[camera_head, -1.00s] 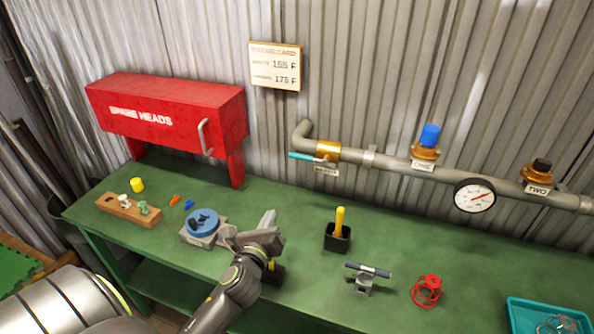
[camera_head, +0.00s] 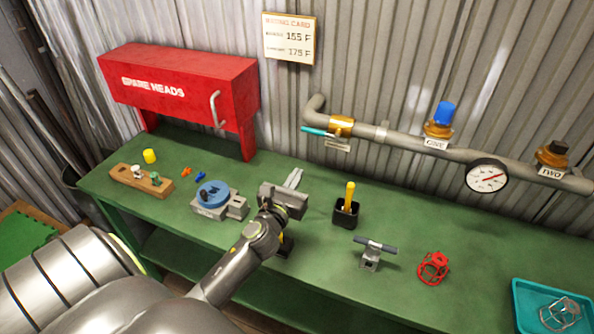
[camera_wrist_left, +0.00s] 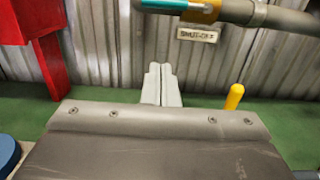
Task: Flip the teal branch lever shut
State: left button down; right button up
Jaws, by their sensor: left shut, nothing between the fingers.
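The teal branch lever (camera_head: 315,131) sticks out to the left from the brass valve (camera_head: 341,127) on the grey wall pipe, roughly in line with the pipe. In the left wrist view the lever (camera_wrist_left: 165,5) shows at the top edge, next to the brass valve (camera_wrist_left: 205,12) and above a tag reading SHUT-OFF (camera_wrist_left: 197,35). My left gripper (camera_head: 294,178) is shut and empty over the bench, below the lever and apart from it. Its closed fingers (camera_wrist_left: 162,85) point toward the wall in the left wrist view. My right gripper is not in view.
A red SPARE HEADS cabinet (camera_head: 180,92) stands left of the lever. A black holder (camera_head: 346,214) with a yellow handle is right of my gripper. A blue disc on a grey vise (camera_head: 212,196) is to the left. A gauge (camera_head: 487,177) sits on the pipe.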

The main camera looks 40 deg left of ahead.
aim_at(318, 133)
pick_arm(q)
jog(key=w+a+r+p, duration=0.2)
jog(key=w+r+p, duration=0.1)
jog(key=w, duration=0.5)
jog(key=shift+w+r, duration=0.2)
jog(key=shift+r, duration=0.45)
jog(key=shift+w, duration=0.1)
